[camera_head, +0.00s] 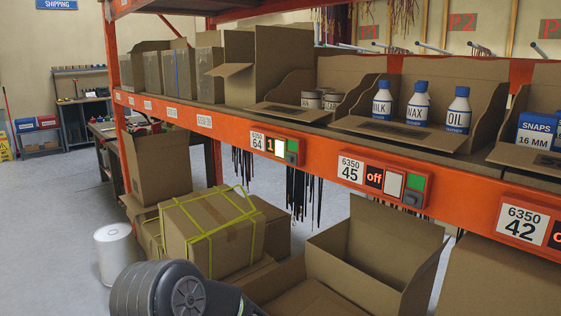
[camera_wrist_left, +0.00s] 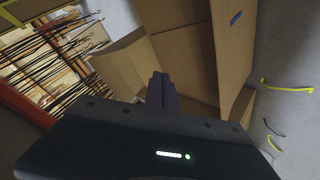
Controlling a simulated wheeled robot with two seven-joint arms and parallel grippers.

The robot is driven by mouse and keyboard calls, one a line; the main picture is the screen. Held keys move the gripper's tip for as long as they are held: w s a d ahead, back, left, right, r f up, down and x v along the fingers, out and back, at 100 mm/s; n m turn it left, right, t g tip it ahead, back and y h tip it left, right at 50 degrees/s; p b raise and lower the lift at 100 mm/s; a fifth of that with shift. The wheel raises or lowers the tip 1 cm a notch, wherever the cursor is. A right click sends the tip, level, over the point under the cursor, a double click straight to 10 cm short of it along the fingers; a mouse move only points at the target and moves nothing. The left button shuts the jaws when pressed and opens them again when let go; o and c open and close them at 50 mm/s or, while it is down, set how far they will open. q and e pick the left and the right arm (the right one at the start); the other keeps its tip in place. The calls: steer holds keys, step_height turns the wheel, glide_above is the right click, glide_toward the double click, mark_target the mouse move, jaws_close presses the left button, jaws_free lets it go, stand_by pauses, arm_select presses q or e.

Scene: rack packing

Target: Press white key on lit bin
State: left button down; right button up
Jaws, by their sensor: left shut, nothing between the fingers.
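The key unit of bin 64 (camera_head: 275,148) is on the orange shelf beam in the head view. Its display (camera_head: 269,145) shows a lit "1", with a white key (camera_head: 279,147) and a green key (camera_head: 292,146) beside it. The unit of bin 45 (camera_head: 394,185) reads "off" and has a pale key (camera_head: 393,184). My left gripper (camera_wrist_left: 160,80) is shut and empty in the left wrist view, in front of cardboard boxes. It touches no key there. My right gripper is not in view.
Bins with bottles (camera_head: 418,103) and cans line the shelf (camera_head: 225,118). Below are a yellow-strapped carton (camera_head: 212,230), an open carton (camera_head: 370,255) and a white drum (camera_head: 117,254). Black straps hang under the beam. Part of my arm covers the bottom of the head view.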

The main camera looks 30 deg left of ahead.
mark_target(280, 148)
arm_select(q)
steer(key=w+a+r+n+t+y+b, duration=0.2)
steer(key=w+a+r+n+t, duration=0.15)
steer(key=a+r, duration=0.5)
steer(key=w+a+r+n+t+y+b, duration=0.25)
steer(key=a+r+n, duration=0.2)
steer(key=r, duration=0.75)
steer(key=s+a+r+n+y+b, duration=0.1)
steer(key=a+r+n, duration=0.3)
steer(key=r, duration=0.4)
steer(key=s+a+r+n+t+y+b, duration=0.1)
steer(key=s+a+r+n+y, duration=0.1)
steer(key=r, duration=0.7)
steer(key=s+a+r+n+t+y, duration=0.1)
steer(key=s+a+r+n+y, duration=0.1)
steer(key=a+r+n, duration=0.4)
step_height(280, 148, up, 3)
steer(key=shift+s+f+n+y+b, duration=0.1)
steer(key=shift+s+n+y+b, duration=0.3)
steer(key=shift+s+n, duration=0.4)
steer(key=shift+d, duration=0.1)
steer(key=w+d+p, duration=0.2)
steer(key=w+p, duration=0.3)
steer(key=w, duration=0.3)
steer(key=shift+d, duration=0.25)
